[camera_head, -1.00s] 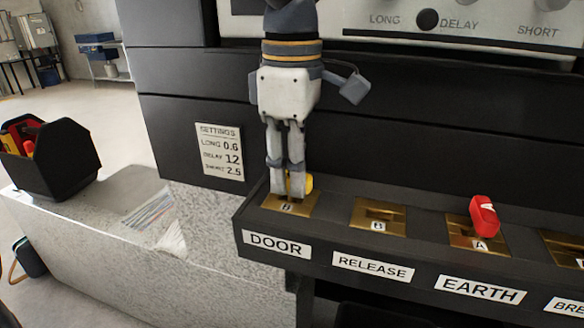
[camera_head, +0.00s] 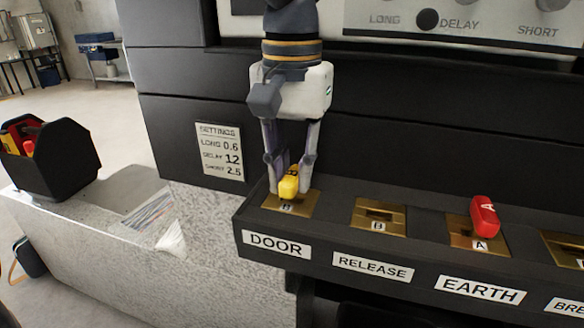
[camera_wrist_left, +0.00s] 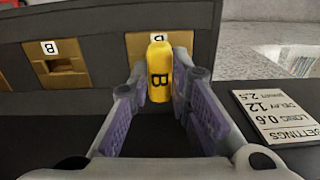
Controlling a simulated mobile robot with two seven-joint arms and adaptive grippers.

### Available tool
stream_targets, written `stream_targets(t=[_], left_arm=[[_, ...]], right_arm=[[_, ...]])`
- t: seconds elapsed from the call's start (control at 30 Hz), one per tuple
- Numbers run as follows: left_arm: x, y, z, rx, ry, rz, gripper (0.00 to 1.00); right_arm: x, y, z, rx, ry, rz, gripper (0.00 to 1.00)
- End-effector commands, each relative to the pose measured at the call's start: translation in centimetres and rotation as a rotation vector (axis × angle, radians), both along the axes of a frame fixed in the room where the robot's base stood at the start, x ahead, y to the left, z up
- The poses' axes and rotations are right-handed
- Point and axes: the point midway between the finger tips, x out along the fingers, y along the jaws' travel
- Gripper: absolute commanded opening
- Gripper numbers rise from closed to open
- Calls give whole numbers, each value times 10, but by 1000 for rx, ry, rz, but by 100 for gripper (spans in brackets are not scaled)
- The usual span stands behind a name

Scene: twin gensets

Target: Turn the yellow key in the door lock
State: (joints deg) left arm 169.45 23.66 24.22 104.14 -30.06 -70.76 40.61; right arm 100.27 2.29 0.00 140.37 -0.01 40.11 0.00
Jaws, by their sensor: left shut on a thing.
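In the left wrist view, the two fingers with purple pads also show around the key. The key's lower end is hidden in the lock. My right gripper is not in view.
To the right on the black ledge are an empty brass RELEASE lock (camera_head: 379,216) and the EARTH lock (camera_head: 478,243) with a red key (camera_head: 485,216). A settings plate (camera_head: 219,152) is on the panel. A black toolbox (camera_head: 55,160) stands at the left.

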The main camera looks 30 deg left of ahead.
Motion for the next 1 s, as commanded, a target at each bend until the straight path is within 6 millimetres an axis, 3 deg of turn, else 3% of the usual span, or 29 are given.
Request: stream_targets(t=[0.17,0.2,0.3,0.6,1.0], left_arm=[[0,0,0,0,0,2,0],[0,0,0,0,0,3,24],[0,0,0,0,0,3,41],[0,0,3,-2,-1,3,41],[1,0,56,-2,-2,5,41]], right_arm=[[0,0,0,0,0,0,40],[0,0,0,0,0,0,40],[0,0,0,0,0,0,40],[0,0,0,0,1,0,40],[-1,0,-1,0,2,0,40]])
